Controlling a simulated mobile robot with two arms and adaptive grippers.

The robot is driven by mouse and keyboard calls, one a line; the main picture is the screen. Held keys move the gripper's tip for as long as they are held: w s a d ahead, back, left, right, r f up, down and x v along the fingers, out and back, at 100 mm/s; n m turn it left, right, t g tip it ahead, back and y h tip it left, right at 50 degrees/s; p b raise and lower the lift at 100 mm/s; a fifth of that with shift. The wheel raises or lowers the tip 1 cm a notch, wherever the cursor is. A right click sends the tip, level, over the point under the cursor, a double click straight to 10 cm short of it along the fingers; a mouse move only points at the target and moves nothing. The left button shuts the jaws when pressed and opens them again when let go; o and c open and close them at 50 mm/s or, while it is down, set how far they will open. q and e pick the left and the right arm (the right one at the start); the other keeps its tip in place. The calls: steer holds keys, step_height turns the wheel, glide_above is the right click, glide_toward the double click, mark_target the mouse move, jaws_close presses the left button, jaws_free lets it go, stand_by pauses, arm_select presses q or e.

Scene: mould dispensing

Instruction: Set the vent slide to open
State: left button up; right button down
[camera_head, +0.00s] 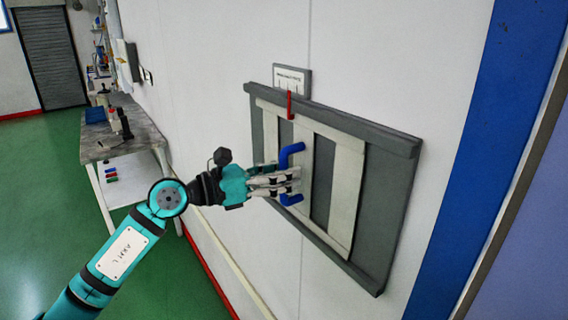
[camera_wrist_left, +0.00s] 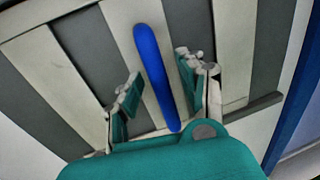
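The vent slide (camera_head: 345,195) is a cream slatted panel in a grey wall frame (camera_head: 350,130). It sits towards the frame's left, with dark strips between its slats and a wide grey area at right. A blue bar handle (camera_head: 292,150) stands on the slide and also shows in the wrist view (camera_wrist_left: 155,75). A red pointer (camera_head: 290,105) rises from the slide's top to a small scale plate (camera_head: 293,76), whose writing is too small to read. My left gripper (camera_head: 293,181) is open, its fingers on either side of the handle with gaps visible. My right gripper is out of view.
A grey workbench (camera_head: 125,140) with bottles and small items stands along the wall at left. A blue vertical strip (camera_head: 480,150) is right of the vent. The wall around the frame is bare, and the green floor (camera_head: 40,190) at left is open.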

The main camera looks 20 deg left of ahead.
arm_select(q)
steer(key=shift+w+d, duration=0.1)
steer(key=shift+d, duration=0.05)
jaws_close()
steer(key=shift+w+d+f, duration=0.15)
stand_by(0.6)
